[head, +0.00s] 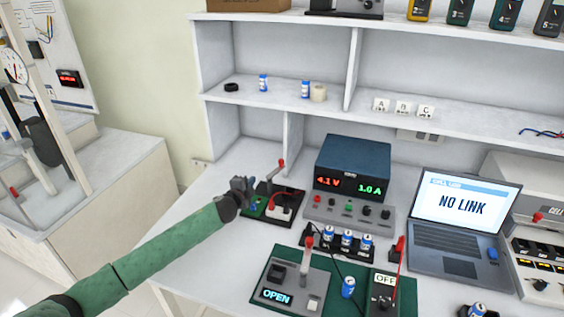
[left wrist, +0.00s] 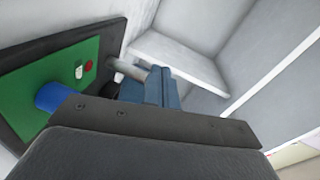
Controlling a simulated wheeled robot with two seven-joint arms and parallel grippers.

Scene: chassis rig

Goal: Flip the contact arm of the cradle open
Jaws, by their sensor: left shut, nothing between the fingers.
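My left gripper (head: 243,187) is at the left edge of a black-framed station (head: 287,221) with a green board (head: 252,207), next to its red-tipped lever arm (head: 275,174). The lever arm stands raised and tilted. In the left wrist view my blue fingers (left wrist: 155,88) are shut and empty beside the green board (left wrist: 60,76), with a blue cylinder (left wrist: 50,97) and a grey rod close by. A grey unit (head: 313,287) reading OPEN also has a red-tipped upright lever (head: 308,246). I cannot tell which is the cradle. My right gripper is not in view.
A power supply (head: 352,168) stands behind, reading 4.1 V and 1.0 A. A row of blue-topped cells (head: 347,239), a lone blue cell (head: 348,287) and an OFF switch box (head: 385,291) are nearer. A laptop (head: 446,245) reads NO LINK. The left front of the table is clear.

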